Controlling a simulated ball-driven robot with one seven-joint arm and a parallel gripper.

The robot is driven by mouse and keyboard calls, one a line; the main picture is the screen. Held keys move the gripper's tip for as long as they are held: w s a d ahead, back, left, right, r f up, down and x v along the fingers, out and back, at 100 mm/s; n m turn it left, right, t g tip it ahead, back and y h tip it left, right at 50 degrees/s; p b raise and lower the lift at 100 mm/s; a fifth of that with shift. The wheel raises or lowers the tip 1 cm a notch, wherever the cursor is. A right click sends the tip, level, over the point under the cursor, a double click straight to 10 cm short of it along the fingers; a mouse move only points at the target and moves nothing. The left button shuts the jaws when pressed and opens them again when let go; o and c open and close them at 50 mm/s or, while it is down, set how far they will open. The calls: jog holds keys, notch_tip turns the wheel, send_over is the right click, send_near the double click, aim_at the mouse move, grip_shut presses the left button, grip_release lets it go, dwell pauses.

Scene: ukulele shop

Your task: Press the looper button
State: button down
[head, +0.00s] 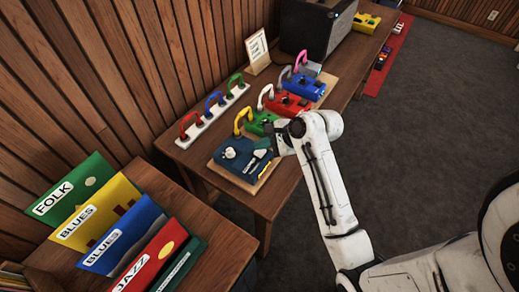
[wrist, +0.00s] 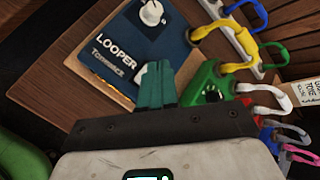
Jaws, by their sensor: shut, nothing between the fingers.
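The looper pedal (head: 233,167) is a dark blue box at the near end of a wooden board on the bench. It has a pale knob (head: 229,153) on top. The wrist view shows the pedal (wrist: 118,28) with its LOOPER label and the knob (wrist: 151,12). My gripper (wrist: 156,66) has teal fingers, closed together and empty, over the pedal's edge beside the green pedal (wrist: 208,88). In the head view my gripper (head: 262,146) is over the looper's right side. I cannot tell whether it touches. I cannot make out a separate button.
Green, red and blue pedals (head: 309,87) with coloured cables line the board beyond the looper. A white strip (head: 213,117) with cable loops lies behind. An amplifier (head: 317,28) stands at the far end. Songbooks (head: 123,225) stand at lower left. Carpet at right is open.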

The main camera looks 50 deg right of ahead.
aim_at(263, 152)
notch_tip(263, 152, up, 4)
jog(key=p, duration=0.4)
jog(key=shift+f, duration=0.2)
jog(key=shift+r+p, duration=0.7)
jog(key=shift+r, duration=0.5)
